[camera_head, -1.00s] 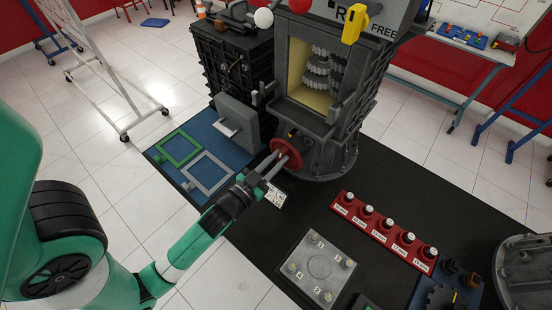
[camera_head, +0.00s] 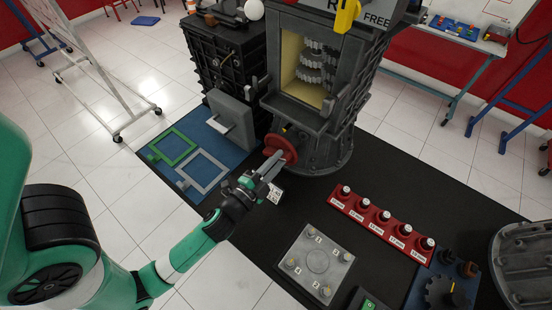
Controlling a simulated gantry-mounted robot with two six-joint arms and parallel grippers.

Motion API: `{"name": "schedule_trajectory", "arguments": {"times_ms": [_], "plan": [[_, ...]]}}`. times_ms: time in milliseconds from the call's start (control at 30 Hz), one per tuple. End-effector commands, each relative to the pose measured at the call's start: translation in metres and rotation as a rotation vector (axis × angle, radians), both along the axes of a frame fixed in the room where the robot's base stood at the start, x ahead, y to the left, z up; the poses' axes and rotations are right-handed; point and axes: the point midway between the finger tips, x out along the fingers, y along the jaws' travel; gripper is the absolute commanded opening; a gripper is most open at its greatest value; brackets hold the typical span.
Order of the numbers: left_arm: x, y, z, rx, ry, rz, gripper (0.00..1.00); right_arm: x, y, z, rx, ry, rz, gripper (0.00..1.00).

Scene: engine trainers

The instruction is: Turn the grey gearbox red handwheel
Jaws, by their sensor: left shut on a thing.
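The red handwheel (camera_head: 281,148) sits low on the front left of the grey gearbox (camera_head: 316,100), whose cutaway window shows gears inside. My left gripper (camera_head: 271,163) reaches it from the front left and is shut on the handwheel's near rim. The fingers cover part of the wheel's lower left. A small white label hangs beside the gripper. My right gripper is not in view.
A red socket rack (camera_head: 383,223) and a grey plate with numbered bolts (camera_head: 316,262) lie on the black mat in front. A black engine block (camera_head: 222,65) stands left of the gearbox. Green and grey frames lie on a blue mat (camera_head: 205,141).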

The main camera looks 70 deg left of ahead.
Motion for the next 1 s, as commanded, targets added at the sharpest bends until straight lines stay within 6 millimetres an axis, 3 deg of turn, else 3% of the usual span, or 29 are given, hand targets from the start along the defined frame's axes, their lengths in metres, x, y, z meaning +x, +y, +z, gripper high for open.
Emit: {"name": "schedule_trajectory", "arguments": {"times_ms": [600,1000], "plan": [[0.002,-0.003,-0.013,0.468,0.279,-0.002,0.00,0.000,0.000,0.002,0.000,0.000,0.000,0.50],[0.001,-0.002,-0.017,0.614,0.366,-0.001,0.00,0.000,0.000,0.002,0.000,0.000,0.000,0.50]]}}
